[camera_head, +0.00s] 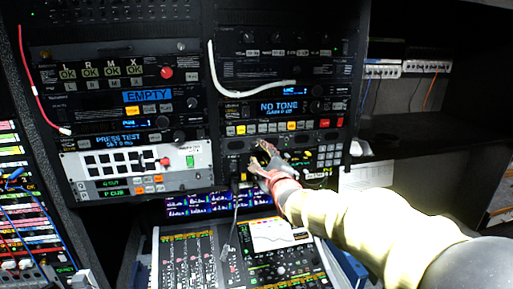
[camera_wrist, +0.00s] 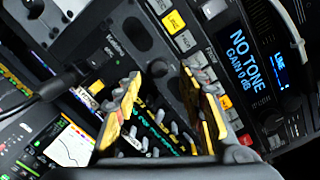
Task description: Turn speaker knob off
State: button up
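My gripper (camera_head: 260,156) reaches in from the right in the head view, at the lower unit of the right rack column. In the wrist view my gripper (camera_wrist: 163,78) is open, its two yellow-edged fingers apart. A dark round knob (camera_wrist: 158,68) shows on the panel between the fingertips; I cannot tell whether they touch it. In the head view my fingers hide this part of the panel.
The "NO TONE" unit (camera_head: 279,108) is just above my gripper, with a row of lit buttons (camera_head: 270,129) below it. A mixing console (camera_head: 200,258) stands below. A black cable (camera_wrist: 50,90) runs at left in the wrist view. Dark shelves (camera_head: 430,130) are at right.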

aim_at(255, 147)
jog(key=shift+p+x, duration=0.55)
jog(key=shift+x, duration=1.85)
jog(key=shift+c, duration=1.3)
jog(key=c, duration=0.7)
grip_shut()
